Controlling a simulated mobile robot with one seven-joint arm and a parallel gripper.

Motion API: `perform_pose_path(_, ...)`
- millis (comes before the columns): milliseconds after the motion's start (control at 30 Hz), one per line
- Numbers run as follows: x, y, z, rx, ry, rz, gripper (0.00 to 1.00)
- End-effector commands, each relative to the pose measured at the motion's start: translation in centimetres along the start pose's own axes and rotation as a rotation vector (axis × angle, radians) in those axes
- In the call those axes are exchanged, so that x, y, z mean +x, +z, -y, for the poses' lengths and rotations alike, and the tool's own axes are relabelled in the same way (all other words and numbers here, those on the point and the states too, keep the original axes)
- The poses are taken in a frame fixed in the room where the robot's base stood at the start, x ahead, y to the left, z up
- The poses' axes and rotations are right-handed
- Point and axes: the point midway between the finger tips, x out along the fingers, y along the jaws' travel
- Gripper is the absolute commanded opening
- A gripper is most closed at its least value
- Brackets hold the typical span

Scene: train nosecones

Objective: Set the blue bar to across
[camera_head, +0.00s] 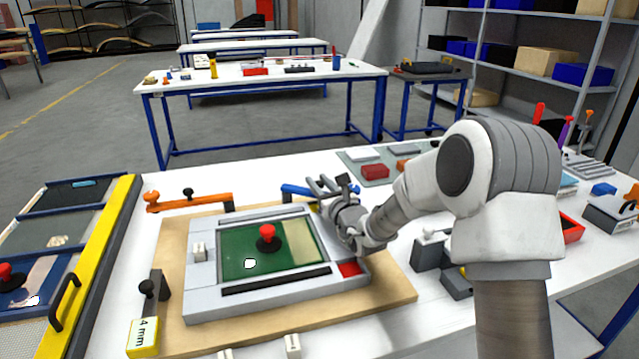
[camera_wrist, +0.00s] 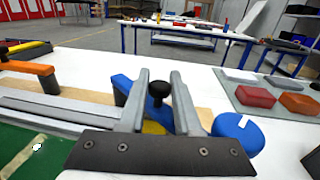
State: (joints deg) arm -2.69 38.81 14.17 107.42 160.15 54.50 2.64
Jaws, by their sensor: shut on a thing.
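The blue bar (camera_head: 300,190) lies behind the grey fixture, roughly along its back edge like the orange bar. In the wrist view the blue bar (camera_wrist: 122,84) runs from a black block at the left to a round blue end at the right. Its black knob (camera_wrist: 159,90) stands between the fingers of my gripper (camera_wrist: 160,76). My gripper (camera_head: 321,186) is shut on that knob, with the fingers hiding the middle of the bar.
The grey fixture (camera_head: 200,302) sits on a wooden board and holds a green plate (camera_head: 238,262) with a red knob. The orange bar (camera_head: 205,202) is at the back left. A mat with red blocks (camera_head: 375,171) lies behind my gripper. A yellow rail (camera_head: 95,270) borders the left.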

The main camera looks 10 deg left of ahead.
Motion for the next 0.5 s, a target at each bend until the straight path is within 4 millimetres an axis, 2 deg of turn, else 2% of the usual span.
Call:
perform_pose_path(67, -0.02, -0.09, 0.01, 0.000, 0.000, -0.002, 0.00)
perform_pose_path(100, -0.02, -0.09, 0.01, 0.000, 0.000, -0.002, 0.39)
perform_pose_path(133, -0.02, -0.09, 0.01, 0.000, 0.000, -0.002, 0.44)
perform_pose_path(500, -0.28, 0.00, 0.03, 0.000, 0.000, -0.001, 0.44)
